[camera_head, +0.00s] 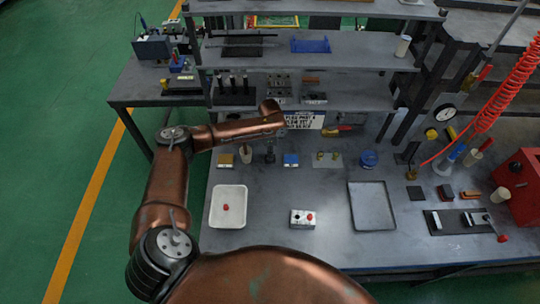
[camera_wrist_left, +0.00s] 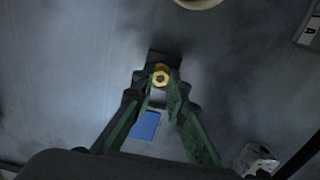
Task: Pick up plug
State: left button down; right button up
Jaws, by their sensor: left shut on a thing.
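A yellow hex-headed plug (camera_wrist_left: 161,76) shows between the fingertips of my left gripper (camera_wrist_left: 160,84) in the left wrist view. The green fingers are shut on it. A dark block or patch lies just beyond the plug; I cannot tell whether the plug touches it. In the head view my left gripper (camera_head: 270,154) hangs low over the bench, just left of the blue block (camera_head: 291,160). The plug is too small to make out there. Two brass-coloured fittings (camera_head: 327,155) stand on a grey plate to the right. My right gripper is not in view.
A tan block (camera_head: 226,160) and a pale cylinder (camera_head: 246,153) stand left of the gripper. A white tray (camera_head: 229,220) with a red item, a valve block (camera_head: 302,219) and a grey tray (camera_head: 372,227) lie nearer. Shelves (camera_head: 310,94) rise behind.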

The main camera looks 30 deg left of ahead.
pick_arm(q)
notch_tip(320, 180, up, 3)
jog(key=shift+w+f, duration=0.1)
jog(key=s+r+p, duration=0.1)
jog(key=s+r, duration=0.9)
jog(key=s, duration=0.4)
jog(key=shift+a+p, duration=0.2)
jog(key=shift+p, duration=0.15)
jog(key=c, duration=2.5)
grip_release()
jog(key=shift+c, duration=0.2)
grip_shut()
